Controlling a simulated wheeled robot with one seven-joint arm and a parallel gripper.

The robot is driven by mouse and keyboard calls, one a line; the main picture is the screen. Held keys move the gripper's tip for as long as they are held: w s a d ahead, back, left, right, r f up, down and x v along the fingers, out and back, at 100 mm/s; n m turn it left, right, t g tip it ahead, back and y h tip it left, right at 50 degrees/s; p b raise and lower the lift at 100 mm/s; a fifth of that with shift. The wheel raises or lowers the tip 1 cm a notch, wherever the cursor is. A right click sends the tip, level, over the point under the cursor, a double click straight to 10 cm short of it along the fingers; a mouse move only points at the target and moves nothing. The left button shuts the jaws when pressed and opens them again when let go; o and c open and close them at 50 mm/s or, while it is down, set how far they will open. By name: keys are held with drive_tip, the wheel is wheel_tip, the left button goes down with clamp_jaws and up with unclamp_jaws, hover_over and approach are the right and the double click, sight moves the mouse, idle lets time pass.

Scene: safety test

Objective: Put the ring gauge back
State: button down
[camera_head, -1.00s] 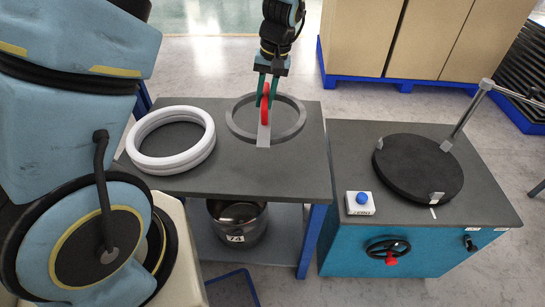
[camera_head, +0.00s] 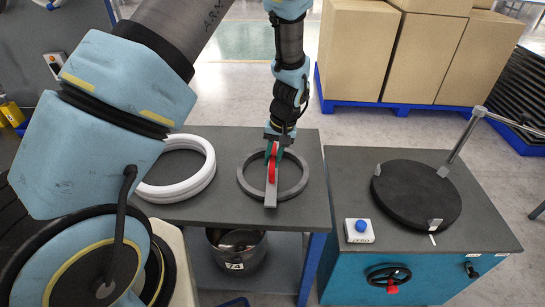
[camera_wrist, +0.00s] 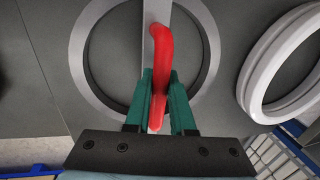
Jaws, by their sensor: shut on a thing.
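The ring gauge is a dark grey ring (camera_head: 243,186) with a lighter grey bar across it and a red handle (camera_head: 272,165) standing on the bar. In the wrist view the ring (camera_wrist: 79,62) lies flat beyond my fingers, and the red handle (camera_wrist: 160,45) runs between them. My gripper (camera_head: 273,155) points down and is shut on the red handle; its green fingers (camera_wrist: 160,90) sit on both sides of it. The ring is over the grey table (camera_head: 230,212), right of the white rings. I cannot tell whether it touches the tabletop.
Stacked white rings (camera_head: 205,180) lie close to the left on the same table. A separate right bench (camera_head: 480,220) carries a black disc (camera_head: 415,193) with a metal post (camera_head: 462,138) and a blue-button box (camera_head: 359,230). A numbered metal pot (camera_head: 236,250) stands on the shelf below.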

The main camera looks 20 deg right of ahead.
sight(280, 171)
drive_tip(key=c, duration=1.2)
unclamp_jaws()
drive_tip(key=shift+f, duration=0.15)
drive_tip(key=shift+c, duration=0.2)
drive_tip(key=o, duration=0.5)
drive_tip(key=r, duration=0.4)
drive_tip(key=d+r+b, duration=0.1)
drive_tip(key=r, duration=0.3)
drive_tip(key=s+d+r+b, duration=0.1)
drive_tip(key=r, duration=0.3)
drive_tip(key=w+a+r+n+h, duration=0.1)
drive_tip(key=w+a+r, duration=0.1)
drive_tip(key=a, duration=0.6)
drive_tip(key=w+a+r+n, duration=0.1)
drive_tip(key=a+r, duration=0.1)
drive_tip(key=a, duration=0.6)
drive_tip(key=shift+n+t+h, duration=0.3)
drive_tip(key=shift+n+h, duration=0.3)
drive_tip(key=shift+n, duration=0.3)
drive_tip(key=s+a, duration=0.2)
drive_tip(key=a, duration=0.3)
drive_tip(key=s+a+r, duration=0.1)
drive_tip(key=a, duration=0.4)
drive_tip(key=s+a+r, duration=0.1)
drive_tip(key=s+a, duration=0.1)
drive_tip(key=a, duration=0.4)
drive_tip(key=shift+s, duration=0.3)
